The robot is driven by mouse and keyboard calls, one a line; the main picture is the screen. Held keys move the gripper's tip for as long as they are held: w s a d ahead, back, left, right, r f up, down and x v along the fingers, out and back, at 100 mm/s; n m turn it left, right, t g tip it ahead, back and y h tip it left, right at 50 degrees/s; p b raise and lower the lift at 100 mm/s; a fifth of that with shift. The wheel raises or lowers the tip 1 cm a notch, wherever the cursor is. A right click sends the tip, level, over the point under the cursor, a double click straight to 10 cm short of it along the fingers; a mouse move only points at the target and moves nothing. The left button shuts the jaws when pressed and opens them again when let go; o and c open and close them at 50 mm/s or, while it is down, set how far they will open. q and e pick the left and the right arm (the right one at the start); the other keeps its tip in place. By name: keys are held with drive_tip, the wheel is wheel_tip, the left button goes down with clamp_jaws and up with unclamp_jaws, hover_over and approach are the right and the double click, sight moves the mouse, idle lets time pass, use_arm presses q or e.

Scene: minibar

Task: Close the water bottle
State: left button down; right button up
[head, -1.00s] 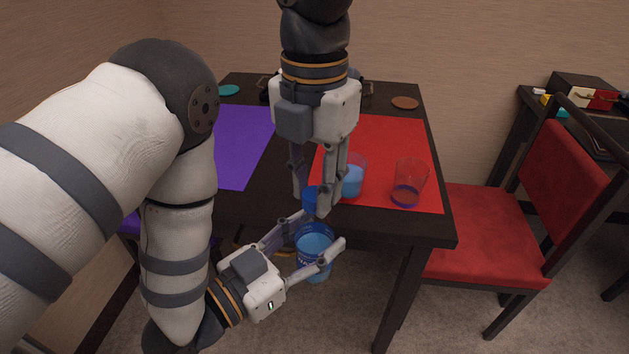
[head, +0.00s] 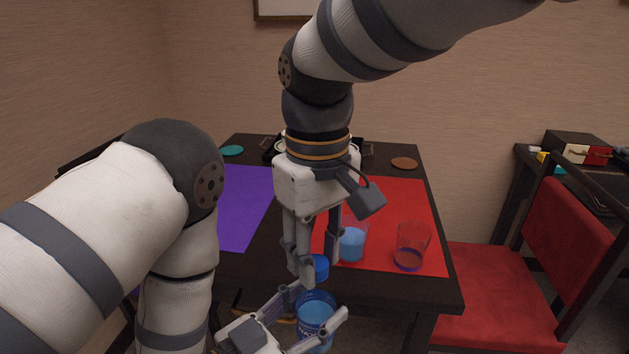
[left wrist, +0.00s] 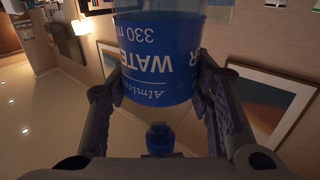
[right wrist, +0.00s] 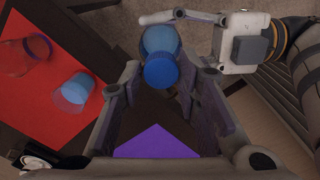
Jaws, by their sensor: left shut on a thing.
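The water bottle (head: 314,315), clear with a blue label, is upright in my left gripper (head: 318,302), in front of the table's edge. The left wrist view shows its label (left wrist: 158,62) between both fingers. The blue cap (head: 320,267) is at the bottle's neck end; it also shows in the left wrist view (left wrist: 160,138). I cannot tell whether cap and neck touch. My right gripper (head: 320,272) points down from above, its fingers on either side of the cap. In the right wrist view the cap (right wrist: 160,72) lies between the spread fingertips, with apparent gaps.
A glass with blue liquid (head: 351,243) and another glass (head: 411,247) stand on the red mat (head: 400,210), close to my right gripper. A purple mat (head: 243,205) lies left on the dark table (head: 440,285). A red chair (head: 500,300) is at right.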

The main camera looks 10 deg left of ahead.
drive_tip(key=shift+o, duration=0.6)
drive_tip(key=shift+f, duration=0.1)
drive_tip(key=shift+s+r, duration=0.1)
drive_tip(key=shift+r, duration=2.3)
drive_tip(key=n, duration=0.2)
drive_tip(key=shift+s+a+r+n, duration=0.1)
drive_tip(key=shift+s+a+n, duration=0.15)
drive_tip(key=shift+s+n, duration=0.15)
drive_tip(key=r+n, duration=0.1)
drive_tip(key=n, duration=0.5)
drive_tip(key=r+n, duration=0.1)
drive_tip(key=n, duration=0.1)
drive_tip(key=shift+w+d+r+n, duration=0.15)
drive_tip(key=shift+w+r+n, duration=0.15)
drive_tip(key=shift+n, duration=0.1)
drive_tip(key=shift+w+d+r+n, duration=0.1)
drive_tip(key=shift+w+r+n, duration=0.15)
drive_tip(key=shift+n, duration=0.45)
drive_tip(key=shift+s, duration=0.1)
wheel_tip(320, 180, down, 8)
